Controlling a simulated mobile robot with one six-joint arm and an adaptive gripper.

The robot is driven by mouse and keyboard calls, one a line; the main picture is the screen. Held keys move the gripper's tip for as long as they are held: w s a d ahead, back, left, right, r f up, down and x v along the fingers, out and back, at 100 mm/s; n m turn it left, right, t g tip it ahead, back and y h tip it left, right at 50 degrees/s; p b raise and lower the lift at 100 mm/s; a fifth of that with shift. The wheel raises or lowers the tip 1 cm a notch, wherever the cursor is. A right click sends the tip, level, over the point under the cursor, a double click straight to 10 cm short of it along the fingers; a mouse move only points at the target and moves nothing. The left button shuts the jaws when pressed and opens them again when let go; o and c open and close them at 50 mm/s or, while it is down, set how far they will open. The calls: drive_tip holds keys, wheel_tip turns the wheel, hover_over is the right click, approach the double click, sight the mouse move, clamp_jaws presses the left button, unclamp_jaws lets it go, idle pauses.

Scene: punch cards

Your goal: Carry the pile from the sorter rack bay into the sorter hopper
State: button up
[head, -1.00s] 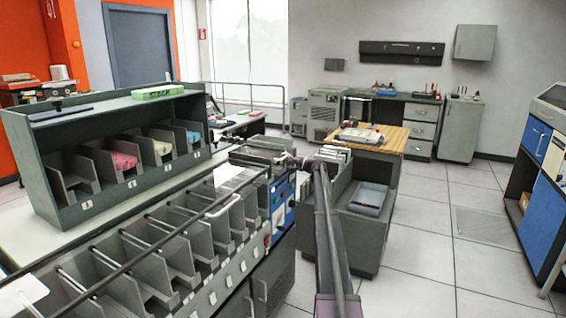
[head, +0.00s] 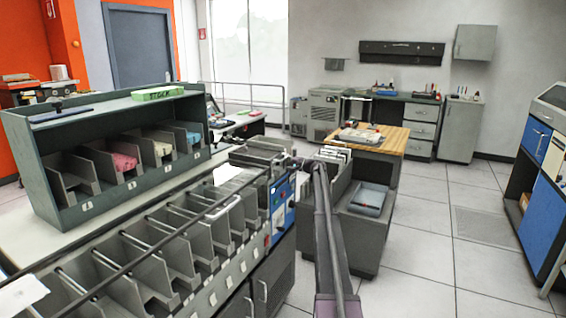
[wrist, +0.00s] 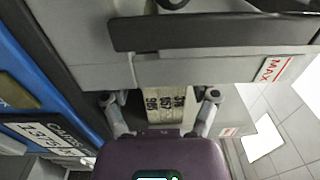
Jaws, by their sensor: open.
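The sorter (head: 262,240) is the long grey machine with a row of pockets and a blue end panel. The dark green-grey rack (head: 130,205) stands on a bench behind it. Its numbered bays hold a pink pile (head: 124,161), a cream pile (head: 162,148) and a blue pile (head: 193,137); the leftmost bay looks empty. My gripper (wrist: 168,100) is open at the sorter's end, where the grey hopper (wrist: 210,72) with a red MAX label shows. A cream piece with dark digits (wrist: 165,96) lies between the fingers; I cannot tell whether they touch it.
A grey cabinet (head: 355,245) with a blue-grey tray (head: 369,199) stands right of the sorter end. A wood-topped table (head: 395,143) is behind it. A blue and grey machine (head: 548,190) is at far right. The tiled floor between is clear.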

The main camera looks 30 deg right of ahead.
drive_tip(key=shift+s+d, duration=0.1)
drive_tip(key=shift+s, duration=0.05)
drive_tip(key=v, duration=0.9)
idle(0.9)
drive_tip(key=shift+s, duration=0.15)
idle(0.7)
